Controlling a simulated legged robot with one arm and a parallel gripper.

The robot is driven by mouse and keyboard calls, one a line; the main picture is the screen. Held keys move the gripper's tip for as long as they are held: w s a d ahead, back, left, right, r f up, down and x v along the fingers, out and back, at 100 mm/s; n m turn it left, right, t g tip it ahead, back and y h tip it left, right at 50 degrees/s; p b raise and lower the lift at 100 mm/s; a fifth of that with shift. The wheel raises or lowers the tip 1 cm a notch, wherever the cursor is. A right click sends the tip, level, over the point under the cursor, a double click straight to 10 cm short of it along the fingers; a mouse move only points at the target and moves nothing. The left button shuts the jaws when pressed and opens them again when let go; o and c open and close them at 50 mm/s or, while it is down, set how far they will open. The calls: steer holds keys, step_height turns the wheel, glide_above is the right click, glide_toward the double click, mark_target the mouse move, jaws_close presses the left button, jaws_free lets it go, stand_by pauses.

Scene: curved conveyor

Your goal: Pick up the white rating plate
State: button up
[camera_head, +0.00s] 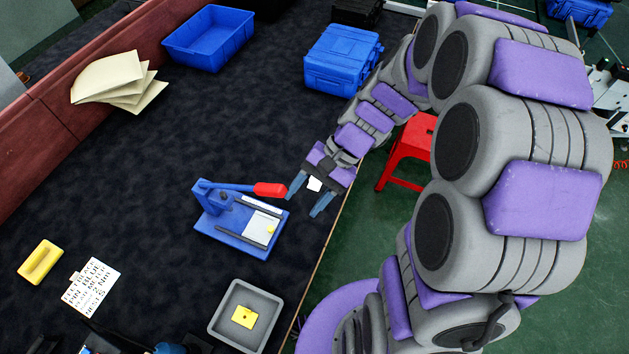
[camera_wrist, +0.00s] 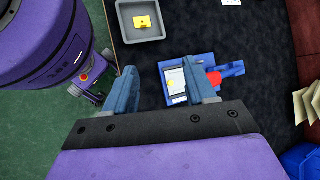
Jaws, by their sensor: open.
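A white plate (camera_head: 262,224) with a small yellow spot lies on the base of a blue press-like fixture (camera_head: 224,227) with a red-tipped lever (camera_head: 270,190). The wrist view shows the same white plate (camera_wrist: 176,77) on the fixture, beyond the fingers and a little to the right. My gripper (camera_head: 305,204) is open above the table's right edge, to the upper right of the fixture and apart from it. In the wrist view its blue fingers (camera_wrist: 158,70) are spread with nothing held between them. A small white patch shows by the gripper in the head view; I cannot tell what it is.
A grey tray (camera_head: 217,325) holding a yellow plate (camera_head: 244,317) stands below the fixture. A printed white card (camera_head: 91,287) and a yellow block (camera_head: 40,262) lie left. A blue bin (camera_head: 208,38), blue case (camera_head: 342,57) and papers (camera_head: 118,82) are farther back. A red stool (camera_head: 411,150) stands beside the table.

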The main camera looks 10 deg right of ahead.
steer(key=w+d+f+m+t+y, duration=0.5)
steer(key=w+d+f+m, duration=0.4)
steer(key=w+f, duration=0.45)
steer(key=m+t+h, duration=0.2)
steer(key=m+t, duration=0.4)
steer(key=m, duration=0.4)
glide_toward(311, 178)
steer(key=a+f+b, duration=0.1)
steer(key=w+a+f+b, duration=0.1)
steer(key=shift+f, duration=0.3)
steer(key=shift+w+a+f+b, duration=0.15)
steer(key=shift+w+a+b, duration=0.1)
steer(key=shift+w+b, duration=0.15)
steer(key=x, duration=0.3)
steer(key=r+b+x, duration=0.1)
steer(key=x, duration=0.1)
steer(key=shift+w+a, duration=0.15)
steer(key=shift+w, duration=0.15)
